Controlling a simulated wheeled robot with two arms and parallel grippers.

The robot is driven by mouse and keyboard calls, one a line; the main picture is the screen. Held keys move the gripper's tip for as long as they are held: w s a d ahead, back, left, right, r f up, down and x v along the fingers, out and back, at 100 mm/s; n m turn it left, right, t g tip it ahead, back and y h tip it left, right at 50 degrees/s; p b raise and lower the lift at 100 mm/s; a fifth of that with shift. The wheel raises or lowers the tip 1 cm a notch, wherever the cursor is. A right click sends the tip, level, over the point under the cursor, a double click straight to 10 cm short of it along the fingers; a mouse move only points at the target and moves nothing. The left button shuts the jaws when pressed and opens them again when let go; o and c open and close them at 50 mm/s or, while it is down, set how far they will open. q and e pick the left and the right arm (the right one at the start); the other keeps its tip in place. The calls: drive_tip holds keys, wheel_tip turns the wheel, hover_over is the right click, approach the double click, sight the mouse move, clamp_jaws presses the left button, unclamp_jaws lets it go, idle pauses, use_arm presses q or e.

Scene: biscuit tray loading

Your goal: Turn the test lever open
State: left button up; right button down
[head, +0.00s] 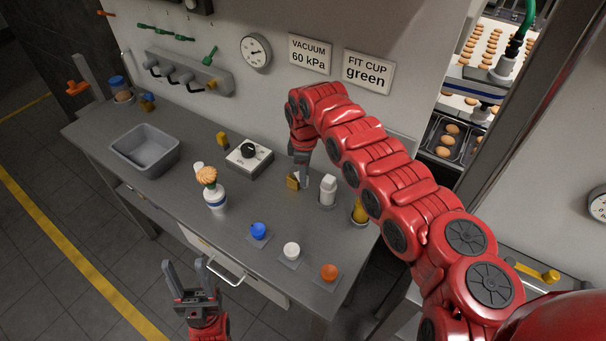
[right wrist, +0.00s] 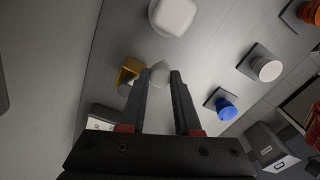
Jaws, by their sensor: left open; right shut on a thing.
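My right gripper (head: 302,183) reaches down to the back right of the grey bench. In the right wrist view, its fingers (right wrist: 161,73) are shut on a small pale knob (right wrist: 159,76), with a finger on each side. A yellow block (right wrist: 130,70) is close beside the left finger; it also shows in the head view (head: 292,181). The frames do not make clear whether the knob is part of the test lever, and its base is hidden. My left gripper (head: 184,266) is open and empty, low in front of the bench.
A white bottle (head: 328,190) stands close right of my right gripper. A box with a black dial (head: 249,156) is to its left. Blue (head: 258,231), white (head: 291,250) and orange (head: 329,272) cups line the front edge.

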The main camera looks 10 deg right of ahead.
drive_tip(key=shift+d, duration=0.1)
drive_tip(key=c, duration=0.6)
unclamp_jaws()
drive_tip(key=shift+w+r, duration=0.15)
drive_tip(key=shift+r, duration=0.2)
wheel_tip(320, 180, up, 17)
drive_tip(key=b, duration=0.4)
drive_tip(key=shift+f, duration=0.15)
